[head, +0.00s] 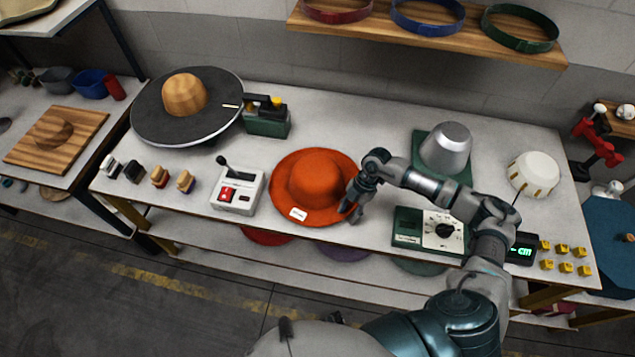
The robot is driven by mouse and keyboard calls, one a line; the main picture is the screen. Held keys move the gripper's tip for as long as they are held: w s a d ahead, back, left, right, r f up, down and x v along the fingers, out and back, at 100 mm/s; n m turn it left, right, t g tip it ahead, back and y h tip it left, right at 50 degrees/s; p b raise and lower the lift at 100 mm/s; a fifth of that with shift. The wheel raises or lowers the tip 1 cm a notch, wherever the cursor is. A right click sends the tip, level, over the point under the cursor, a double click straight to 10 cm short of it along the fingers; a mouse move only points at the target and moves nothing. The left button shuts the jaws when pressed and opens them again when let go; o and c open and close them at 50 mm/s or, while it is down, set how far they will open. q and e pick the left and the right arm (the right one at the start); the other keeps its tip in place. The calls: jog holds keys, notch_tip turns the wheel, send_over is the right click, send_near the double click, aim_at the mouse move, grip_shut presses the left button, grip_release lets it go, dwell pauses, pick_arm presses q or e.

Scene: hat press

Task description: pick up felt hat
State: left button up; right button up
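The orange felt hat (313,178) lies brim down, crown up, on the white workbench, with a small white tag on its front brim. My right gripper (350,213) is at the right edge of the brim, fingers pointing down. The fingers overlap the brim edge in the picture; I cannot tell whether they are closed on it. The hat appears to rest flat on the bench. My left gripper is not in view.
Left of the hat is a control box (238,190) with a lever and red switch. Right are a metal dome (446,148) on a green base, a green dial box (430,231) and a white dome (532,173). A round turntable (150,122) holds a wooden block. A shelf (400,32) hangs above.

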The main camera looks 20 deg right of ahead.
jog(key=shift+a, duration=0.15)
grip_shut()
jog(key=shift+r, duration=0.1)
jog(key=shift+d+r, duration=0.2)
notch_tip(320, 180, up, 10)
jog(key=shift+f, duration=0.2)
dwell(0.6)
